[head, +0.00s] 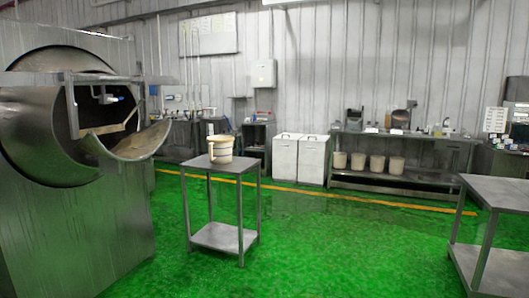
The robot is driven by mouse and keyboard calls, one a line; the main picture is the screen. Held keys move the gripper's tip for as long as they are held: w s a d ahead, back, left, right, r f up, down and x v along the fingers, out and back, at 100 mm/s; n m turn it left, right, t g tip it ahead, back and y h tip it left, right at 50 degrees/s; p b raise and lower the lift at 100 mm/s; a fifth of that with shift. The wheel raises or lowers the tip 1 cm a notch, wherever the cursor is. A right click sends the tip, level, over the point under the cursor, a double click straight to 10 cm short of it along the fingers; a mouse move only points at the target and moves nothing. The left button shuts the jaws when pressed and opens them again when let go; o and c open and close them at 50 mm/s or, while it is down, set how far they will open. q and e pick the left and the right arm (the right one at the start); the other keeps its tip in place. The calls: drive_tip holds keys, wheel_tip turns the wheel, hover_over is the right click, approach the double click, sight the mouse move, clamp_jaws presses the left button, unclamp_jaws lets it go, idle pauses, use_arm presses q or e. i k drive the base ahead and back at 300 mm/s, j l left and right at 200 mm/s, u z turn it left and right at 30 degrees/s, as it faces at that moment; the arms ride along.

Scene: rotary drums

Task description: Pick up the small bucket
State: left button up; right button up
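A small cream-white bucket (220,150) stands upright on the top of a small metal table (234,168) left of the picture's middle. Its top looks brownish, and I cannot tell whether that is a rim, a lid or its contents. Several similar pale buckets (376,164) stand on the lower shelf of a long metal bench (434,177) at the back right. Neither of my grippers shows in the head view.
A large steel rotary drum (45,130) with an open door flap (140,143) fills the left. Another metal table (505,190) stands at the right edge. Two white bins (298,158) stand by the back wall. Green floor (340,250) between the tables is clear.

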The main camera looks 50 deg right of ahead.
sight(220, 147)
drive_tip(key=i+l+z, duration=0.55)
drive_tip(key=z, duration=0.2)
drive_tip(key=i+z, duration=0.55)
drive_tip(key=i, duration=0.95)
drive_tip(key=i+z, duration=0.2)
drive_tip(key=i, duration=0.95)
drive_tip(key=j+u, duration=0.3)
drive_tip(key=j, duration=4.5)
drive_tip(key=k, duration=0.05)
